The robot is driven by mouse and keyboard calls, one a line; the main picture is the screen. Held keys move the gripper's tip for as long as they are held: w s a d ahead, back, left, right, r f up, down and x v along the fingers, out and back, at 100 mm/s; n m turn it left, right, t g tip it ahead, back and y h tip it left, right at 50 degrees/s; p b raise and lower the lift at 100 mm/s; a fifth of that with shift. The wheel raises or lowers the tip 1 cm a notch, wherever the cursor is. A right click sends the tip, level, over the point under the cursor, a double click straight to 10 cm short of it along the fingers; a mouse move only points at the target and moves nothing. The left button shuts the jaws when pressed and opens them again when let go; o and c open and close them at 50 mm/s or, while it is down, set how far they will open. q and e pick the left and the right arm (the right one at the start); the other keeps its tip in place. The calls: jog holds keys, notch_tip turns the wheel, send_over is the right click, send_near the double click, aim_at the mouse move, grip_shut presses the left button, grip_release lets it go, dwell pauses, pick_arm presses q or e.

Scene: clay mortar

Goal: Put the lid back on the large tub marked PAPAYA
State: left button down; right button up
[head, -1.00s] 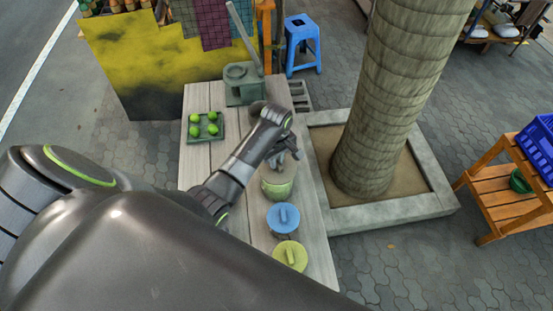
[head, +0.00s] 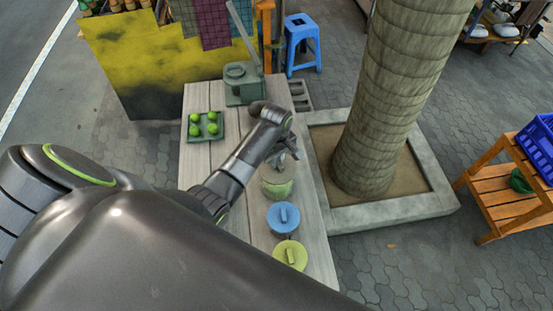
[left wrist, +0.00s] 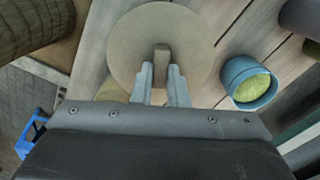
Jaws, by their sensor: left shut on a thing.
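My left gripper (head: 287,156) is shut on the raised grip of a round beige lid (left wrist: 125,45). In the left wrist view the gripper's fingers (left wrist: 163,75) pinch that grip, and the lid lies flat beyond them. No PAPAYA marking is readable. My right gripper is not in view.
A green tray (head: 204,128) holds several limes. A grey-green press (head: 241,82) stands at the far end. A tree trunk (head: 385,110) rises right of the table.

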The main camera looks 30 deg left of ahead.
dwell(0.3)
pick_arm(q)
jog(key=c, duration=0.9)
grip_release()
jog(key=shift+o, duration=0.2)
jog(key=shift+r, duration=3.5)
jog(key=shift+c, duration=0.4)
grip_shut()
jog(key=shift+f, duration=0.15)
